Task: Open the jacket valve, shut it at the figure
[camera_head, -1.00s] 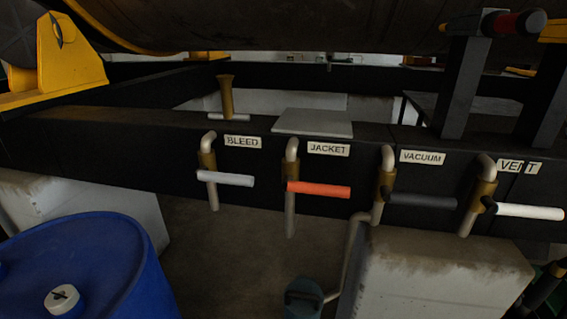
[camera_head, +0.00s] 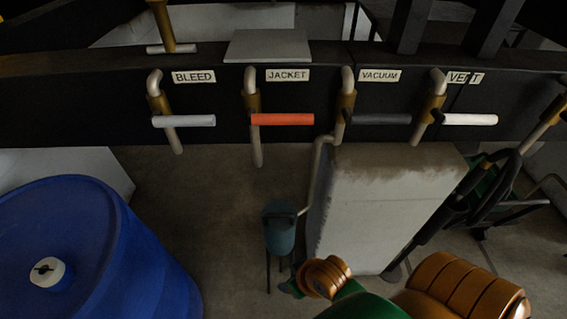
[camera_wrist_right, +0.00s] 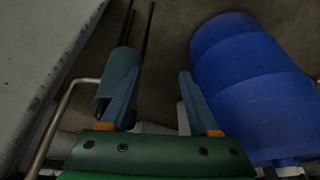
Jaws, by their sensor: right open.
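The jacket valve has an orange-red lever (camera_head: 282,119) lying level to the right of its brass body (camera_head: 252,105), under the JACKET label (camera_head: 288,75) in the head view. A pipe runs down below it. My right gripper (camera_wrist_right: 155,95) is open and empty in the right wrist view, its two fingers apart, pointing at the floor area near the blue drum. It is well away from the lever. My left gripper is not in view. No gauge or figure is readable in these frames.
The bleed lever (camera_head: 184,121), vacuum lever (camera_head: 381,119) and vent lever (camera_head: 470,119) sit along the same black beam. A blue drum (camera_head: 95,245) stands lower left. A blue-grey cup-like vessel (camera_head: 280,232) stands beside a pale concrete block (camera_head: 385,205).

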